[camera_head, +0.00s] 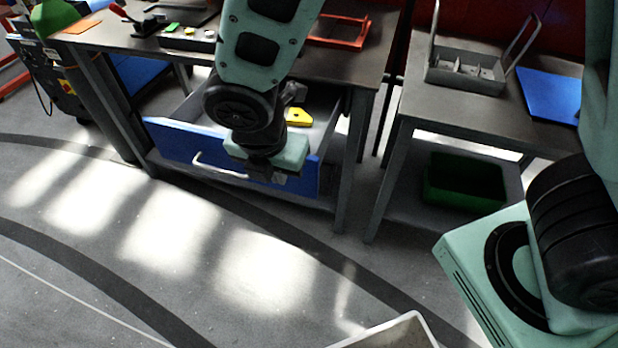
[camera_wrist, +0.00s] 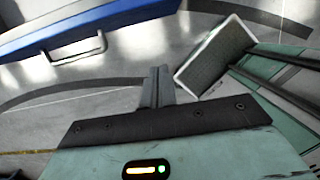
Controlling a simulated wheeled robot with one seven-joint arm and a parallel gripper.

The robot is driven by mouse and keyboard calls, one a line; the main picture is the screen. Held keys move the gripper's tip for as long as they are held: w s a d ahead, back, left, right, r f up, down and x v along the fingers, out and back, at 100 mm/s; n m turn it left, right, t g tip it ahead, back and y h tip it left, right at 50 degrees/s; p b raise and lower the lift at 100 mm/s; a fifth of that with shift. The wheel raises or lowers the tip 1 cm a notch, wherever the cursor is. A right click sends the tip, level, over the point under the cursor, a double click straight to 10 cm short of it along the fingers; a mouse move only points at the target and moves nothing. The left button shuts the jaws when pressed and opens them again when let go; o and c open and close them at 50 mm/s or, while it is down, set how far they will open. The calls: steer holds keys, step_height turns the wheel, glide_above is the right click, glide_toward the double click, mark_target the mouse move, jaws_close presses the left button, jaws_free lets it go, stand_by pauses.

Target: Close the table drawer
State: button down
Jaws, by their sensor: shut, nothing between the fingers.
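The table drawer (camera_head: 170,143) has a blue front with a pale bar handle (camera_head: 218,172) and stands pulled out from under the left table (camera_head: 345,62). A yellow object (camera_head: 298,117) lies inside the drawer. My gripper (camera_head: 285,178) is at the right part of the drawer front, in the head view; whether it touches the front cannot be told. In the wrist view my gripper's fingers (camera_wrist: 158,88) are shut together and empty. The blue drawer front (camera_wrist: 95,28) and its handle (camera_wrist: 78,50) show at the upper left there, apart from the fingertips.
A second table (camera_head: 420,95) at right holds a grey divided caddy (camera_head: 462,72) and a blue panel (camera_head: 550,95); a green crate (camera_head: 465,185) sits on its lower shelf. A pale-rimmed tray (camera_head: 395,335) is at the bottom edge. Floor before the drawer is clear.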

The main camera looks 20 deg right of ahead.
mark_target(293, 180)
steer(key=shift+w+d+f, duration=0.65)
steer(key=shift+w+f, duration=0.2)
steer(key=shift+f, duration=0.75)
steer(key=shift+w+d+f, duration=0.65)
steer(key=shift+w+f, duration=0.2)
steer(key=shift+f, duration=0.75)
steer(key=shift+w+d+f, duration=0.65)
steer(key=shift+w+f, duration=0.2)
steer(key=shift+f, duration=0.75)
steer(key=shift+w+d, duration=0.1)
steer(key=w+d+p, duration=0.2)
steer(key=w+d, duration=0.3)
steer(key=w, duration=0.1)
steer(key=w+d+p, duration=0.2)
steer(key=w+d, duration=0.3)
steer(key=w, duration=0.2)
steer(key=w+d+p, duration=0.3)
steer(key=w+d, duration=0.2)
steer(key=w, duration=0.1)
steer(key=shift+w+d, duration=0.1)
steer(key=shift+w, duration=0.15)
